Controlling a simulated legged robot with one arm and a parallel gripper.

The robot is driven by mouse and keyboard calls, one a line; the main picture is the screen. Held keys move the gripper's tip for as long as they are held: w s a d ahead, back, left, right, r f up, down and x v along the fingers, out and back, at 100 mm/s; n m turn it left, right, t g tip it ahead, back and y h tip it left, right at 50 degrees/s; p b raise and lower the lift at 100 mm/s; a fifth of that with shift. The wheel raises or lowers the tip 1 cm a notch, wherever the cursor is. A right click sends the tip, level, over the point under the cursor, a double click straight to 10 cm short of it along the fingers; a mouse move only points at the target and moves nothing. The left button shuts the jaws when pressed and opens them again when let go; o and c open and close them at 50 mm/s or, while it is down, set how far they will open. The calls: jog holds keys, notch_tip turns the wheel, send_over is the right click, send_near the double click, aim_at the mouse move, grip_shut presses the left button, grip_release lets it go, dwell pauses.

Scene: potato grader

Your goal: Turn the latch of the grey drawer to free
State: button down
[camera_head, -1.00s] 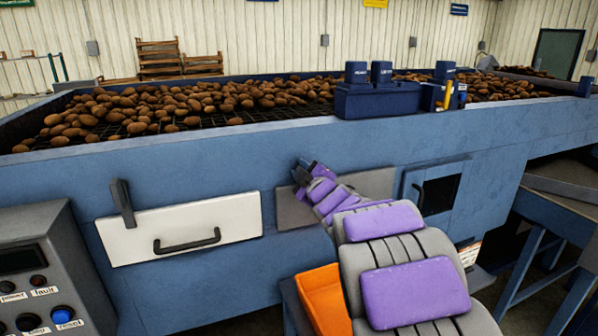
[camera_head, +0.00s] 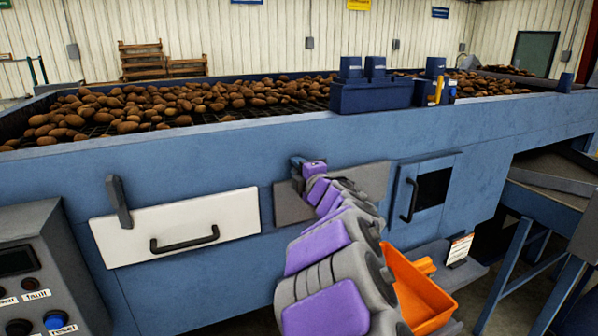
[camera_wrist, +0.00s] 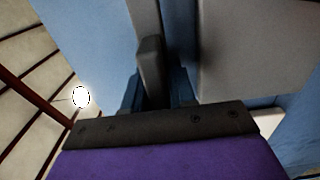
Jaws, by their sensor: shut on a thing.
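The grey drawer (camera_head: 372,180) has a plain grey front set in the blue machine side, partly hidden behind my arm. My gripper (camera_head: 298,165) is at the drawer's upper left corner. In the wrist view, the latch (camera_wrist: 150,62) is a dark grey bar standing between the two blue-grey fingers of my gripper (camera_wrist: 158,88), which is shut on it. The grey drawer front (camera_wrist: 255,50) fills the upper right there. In the head view my gripper largely hides the latch, so its exact angle is hard to tell. The drawer's handle is not visible behind my arm.
A white drawer (camera_head: 130,232) with a black handle and its own upright latch (camera_head: 118,200) is to the left. A blue door (camera_head: 425,190) is to the right. An orange bin (camera_head: 415,290) stands below, close to my arm. A control box (camera_head: 40,265) stands at lower left.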

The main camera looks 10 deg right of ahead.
jog(key=shift+f, duration=0.2)
jog(key=c, duration=1.1)
grip_release()
jog(key=shift+w+a, duration=0.1)
jog(key=shift+a, duration=0.05)
jog(key=shift+r, duration=0.1)
jog(key=shift+s, duration=0.3)
jog(key=s+d+p, duration=0.1)
jog(key=s, duration=0.4)
jog(key=s+d+p, duration=0.1)
jog(key=s, duration=0.5)
jog(key=s+d+p, duration=0.1)
jog(key=s, duration=0.4)
jog(key=shift+s+d, duration=0.15)
jog(key=shift+s, duration=0.05)
